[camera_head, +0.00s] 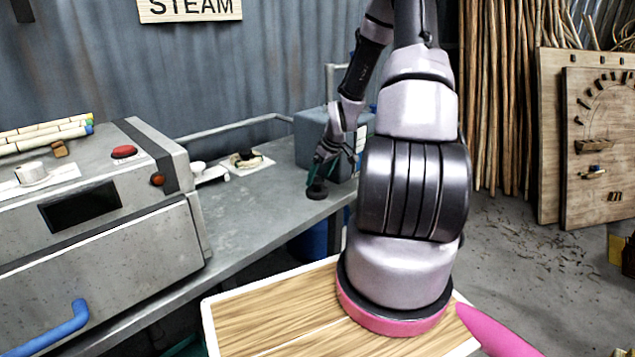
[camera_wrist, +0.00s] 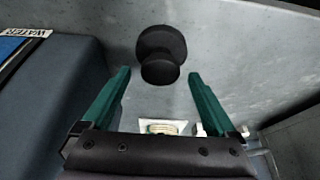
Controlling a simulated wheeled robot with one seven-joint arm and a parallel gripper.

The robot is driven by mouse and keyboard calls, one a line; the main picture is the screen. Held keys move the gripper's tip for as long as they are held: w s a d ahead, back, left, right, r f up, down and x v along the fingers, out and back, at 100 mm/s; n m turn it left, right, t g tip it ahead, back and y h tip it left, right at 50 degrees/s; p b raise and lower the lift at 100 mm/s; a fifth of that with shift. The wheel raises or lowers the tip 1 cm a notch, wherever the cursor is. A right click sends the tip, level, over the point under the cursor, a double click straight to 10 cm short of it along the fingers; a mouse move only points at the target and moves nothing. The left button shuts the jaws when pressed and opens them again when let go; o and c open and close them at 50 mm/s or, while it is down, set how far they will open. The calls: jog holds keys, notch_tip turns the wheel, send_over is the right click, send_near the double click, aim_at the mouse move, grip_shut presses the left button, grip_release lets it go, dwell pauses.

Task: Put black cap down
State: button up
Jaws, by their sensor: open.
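The black cap (camera_head: 317,190) stands on the grey metal bench near its right edge in the head view. In the wrist view the black cap (camera_wrist: 160,55) shows as a round knob on a wider round base, resting on the grey surface. My gripper (camera_head: 322,170) is just above and beside the cap in the head view. In the wrist view my gripper (camera_wrist: 158,80) has its two green fingers spread wide, with the cap between and beyond their tips. No contact between fingers and cap shows.
A blue-grey water box (camera_head: 310,135) stands close by; it fills the left of the wrist view (camera_wrist: 50,100). A steam machine (camera_head: 110,240) stands left on the bench (camera_head: 250,210). A white sheet (camera_head: 262,165) with small items lies behind. The bench middle is clear.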

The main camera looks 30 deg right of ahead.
jog(key=s+a+r+m+h, duration=0.1)
jog(key=s+a+r, duration=0.25)
jog(key=r, duration=0.55)
jog(key=s+a+r+m, duration=0.2)
jog(key=s+r, duration=0.2)
jog(key=r, duration=0.5)
jog(key=s+a+r+m+h, duration=0.15)
jog(key=s+r, duration=0.25)
jog(key=r, duration=0.5)
jog(key=s+a+r+m+t+y, duration=0.2)
jog(key=s+a+r, duration=0.7)
jog(key=s, duration=0.5)
notch_tip(320, 180, up, 2)
jog(key=shift+s+r+m+t+y, duration=0.3)
jog(key=shift+m+y, duration=0.25)
jog(key=shift+m, duration=0.3)
